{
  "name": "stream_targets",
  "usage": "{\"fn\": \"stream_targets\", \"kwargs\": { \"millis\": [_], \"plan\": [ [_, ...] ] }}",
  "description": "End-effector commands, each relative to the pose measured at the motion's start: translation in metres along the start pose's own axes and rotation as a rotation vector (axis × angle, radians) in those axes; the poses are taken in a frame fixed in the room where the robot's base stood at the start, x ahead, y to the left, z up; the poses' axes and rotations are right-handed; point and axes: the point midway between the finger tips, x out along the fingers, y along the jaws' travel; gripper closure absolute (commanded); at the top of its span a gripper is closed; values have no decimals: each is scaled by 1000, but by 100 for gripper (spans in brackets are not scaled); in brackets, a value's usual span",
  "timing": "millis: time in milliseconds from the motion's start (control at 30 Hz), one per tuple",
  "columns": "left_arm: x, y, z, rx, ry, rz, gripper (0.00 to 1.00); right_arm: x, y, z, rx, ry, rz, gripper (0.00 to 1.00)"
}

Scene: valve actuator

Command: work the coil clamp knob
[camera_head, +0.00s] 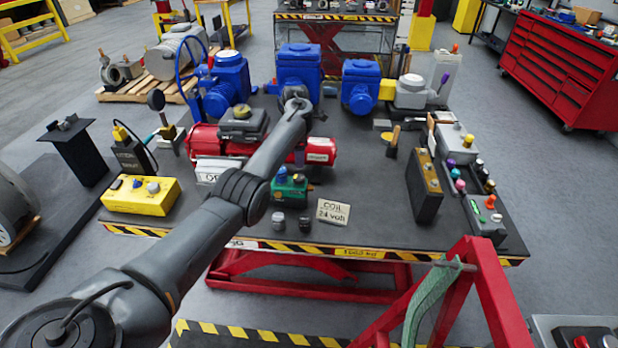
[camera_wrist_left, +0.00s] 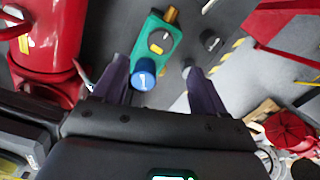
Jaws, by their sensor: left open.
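The green valve body (camera_head: 289,191) sits on the dark table in front of the red actuator, behind the "COIL 24 volt" card (camera_head: 333,212). A small blue knob (camera_head: 281,173) stands on its left end. In the left wrist view, the green body (camera_wrist_left: 156,47) carries the blue knob (camera_wrist_left: 144,74), a dark round dial and a brass fitting. My left gripper (camera_wrist_left: 153,64) is open, with its fingers on either side of the knob's end of the body, apart from it. In the head view my left arm hides these fingers. My right gripper does not show.
The red actuator (camera_head: 318,151) lies close behind the green body. A yellow control box (camera_head: 141,195) is at left, a black-and-tan block (camera_head: 425,188) at right. The table between card and block is clear.

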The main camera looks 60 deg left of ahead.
Motion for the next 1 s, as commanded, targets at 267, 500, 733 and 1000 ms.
{"fn": "stream_targets", "kwargs": {
  "millis": [267, 500, 733, 1000],
  "plan": [
    [48, -1, 0, 4, 2, -3, 28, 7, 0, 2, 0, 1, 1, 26],
    [78, -1, 0, 4, 2, -2, 28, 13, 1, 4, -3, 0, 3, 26],
    [89, -1, 0, 5, 1, -1, 28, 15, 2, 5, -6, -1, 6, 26],
    [90, -1, 0, 5, 1, 0, 28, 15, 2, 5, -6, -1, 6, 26]
  ]
}}
